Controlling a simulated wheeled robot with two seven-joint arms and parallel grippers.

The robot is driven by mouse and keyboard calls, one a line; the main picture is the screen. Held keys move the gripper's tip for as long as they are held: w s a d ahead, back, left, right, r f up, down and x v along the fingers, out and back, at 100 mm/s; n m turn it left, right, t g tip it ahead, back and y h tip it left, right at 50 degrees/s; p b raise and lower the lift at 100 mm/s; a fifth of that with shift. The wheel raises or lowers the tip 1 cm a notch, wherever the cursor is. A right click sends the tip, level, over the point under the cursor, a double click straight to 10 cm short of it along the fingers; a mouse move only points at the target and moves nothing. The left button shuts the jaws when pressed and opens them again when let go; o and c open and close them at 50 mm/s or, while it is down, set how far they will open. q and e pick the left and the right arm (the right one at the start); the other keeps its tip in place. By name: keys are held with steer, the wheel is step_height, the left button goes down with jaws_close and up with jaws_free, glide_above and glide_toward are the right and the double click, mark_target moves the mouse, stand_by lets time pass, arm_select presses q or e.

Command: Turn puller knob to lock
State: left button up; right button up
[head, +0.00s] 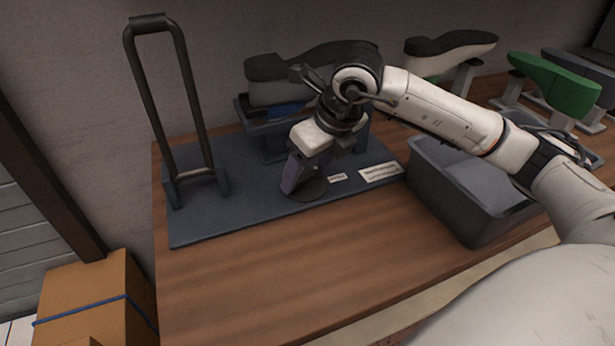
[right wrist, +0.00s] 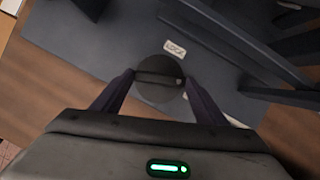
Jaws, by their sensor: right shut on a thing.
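The puller knob (right wrist: 160,90) is a dark round disc with a raised bar across it, seen from above in the right wrist view. It also shows in the head view (head: 312,191) on the blue-grey base plate (head: 210,222). My right gripper (right wrist: 158,82) points down at the knob, its two purple fingers on opposite sides of the bar, shut on it. In the head view my right gripper (head: 290,188) hides part of the knob. A small LOCK label (right wrist: 175,48) lies beside the knob. My left gripper is not in view.
A black handle frame (head: 165,110) stands upright at the plate's left. A dark-topped shoe last (head: 275,80) stands behind my right gripper. A grey bin (head: 440,190) is to the right. The wooden table front (head: 260,280) is clear.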

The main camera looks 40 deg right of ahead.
steer(key=n, duration=0.2)
steer(key=n+y+b, duration=0.1)
steer(key=shift+w+d+n, duration=0.1)
steer(key=shift+d+n, duration=0.1)
steer(key=shift+n, duration=0.2)
steer(key=n+y, duration=0.1)
steer(key=n, duration=0.1)
steer(key=shift+d+r+n+g, duration=0.1)
steer(key=shift+n+g, duration=0.2)
steer(key=shift+g, duration=0.1)
steer(key=n, duration=0.1)
steer(key=n+g+y, duration=0.1)
steer(key=n, duration=0.1)
steer(key=shift+w+d+r+n, duration=0.1)
steer(key=shift+w+n, duration=0.1)
steer(key=shift+n, duration=0.1)
steer(key=shift+w+n+g+y, duration=0.1)
steer(key=shift+n+g+y, duration=0.25)
steer(key=shift+n, duration=0.75)
steer(key=shift+d+n+g+p, duration=0.1)
steer(key=shift+n+g+p, duration=0.3)
steer(key=shift+n, duration=0.4)
steer(key=o, duration=1.1)
steer(key=shift+c, duration=0.2)
